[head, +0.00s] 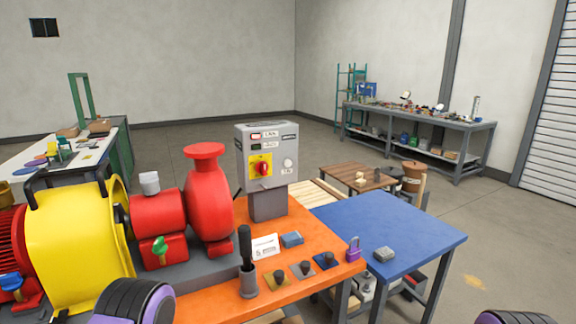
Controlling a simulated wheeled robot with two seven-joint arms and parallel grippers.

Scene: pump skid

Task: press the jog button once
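The grey control box (267,158) stands upright on a pedestal at the back of the orange skid. Its front carries a red rotary switch (263,168) on a yellow plate. To the right of it is a pale round button (288,164) with a small label below, which looks like the jog button; the lettering is too small to read surely. Nothing touches or covers the button. Neither gripper shows; only rounded dark and purple parts of my arms show at the bottom edge, well short of the box.
A red pump (208,200) and yellow guard (85,240) stand left of the box. The orange skid top (205,302) holds a black-handled tool (246,262) and small blocks.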

